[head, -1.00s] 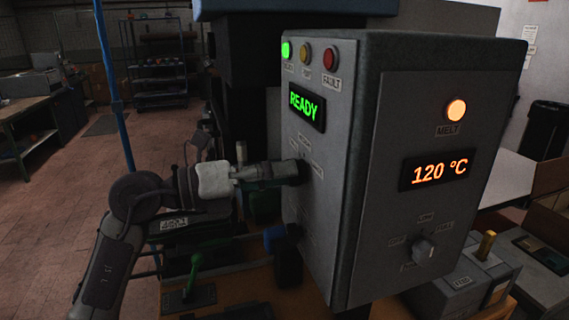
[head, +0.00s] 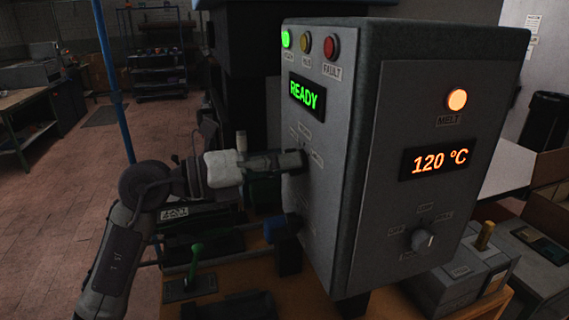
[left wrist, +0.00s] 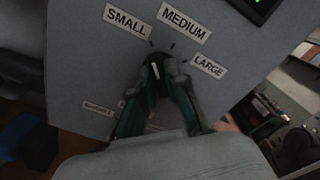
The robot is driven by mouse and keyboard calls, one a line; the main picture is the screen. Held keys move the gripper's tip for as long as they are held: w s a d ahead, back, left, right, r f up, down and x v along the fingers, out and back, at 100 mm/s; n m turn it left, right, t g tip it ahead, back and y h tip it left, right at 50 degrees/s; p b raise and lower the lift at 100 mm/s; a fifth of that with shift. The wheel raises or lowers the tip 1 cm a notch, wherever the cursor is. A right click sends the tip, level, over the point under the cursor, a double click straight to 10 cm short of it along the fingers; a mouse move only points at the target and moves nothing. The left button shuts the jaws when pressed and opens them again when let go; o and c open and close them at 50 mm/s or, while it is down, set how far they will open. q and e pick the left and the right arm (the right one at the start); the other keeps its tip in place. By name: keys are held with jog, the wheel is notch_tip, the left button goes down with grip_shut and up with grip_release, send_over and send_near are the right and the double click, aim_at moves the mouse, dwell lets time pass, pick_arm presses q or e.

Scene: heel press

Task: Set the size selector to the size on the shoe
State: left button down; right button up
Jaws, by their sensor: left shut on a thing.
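The size selector is a dark knob (left wrist: 155,72) with a white pointer line, on the left face of the grey control box (head: 330,215). Around it in the left wrist view are the labels SMALL (left wrist: 125,20), MEDIUM (left wrist: 184,22) and LARGE (left wrist: 207,67), each with a dark tick. The pointer line leans slightly left of straight up, roughly toward the SMALL tick. My left gripper (head: 290,161) is shut on the knob, with a finger on each side of it in the left wrist view. The shoe cannot be made out. My right gripper is out of view.
The box shows a green READY display (head: 307,96) and a 120 °C display (head: 434,160), with another knob (head: 421,240) on its right-hand face. A green-handled lever (head: 195,262) stands on the table below my left arm. A blue post (head: 115,95) rises at the left.

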pick_arm(q)
jog(key=shift+f+m+b, duration=0.1)
jog(key=shift+m+b, duration=4.2)
jog(key=shift+b, duration=0.55)
jog(key=c, duration=1.2)
grip_release()
jog(key=shift+a, duration=0.1)
jog(key=v, duration=1.2)
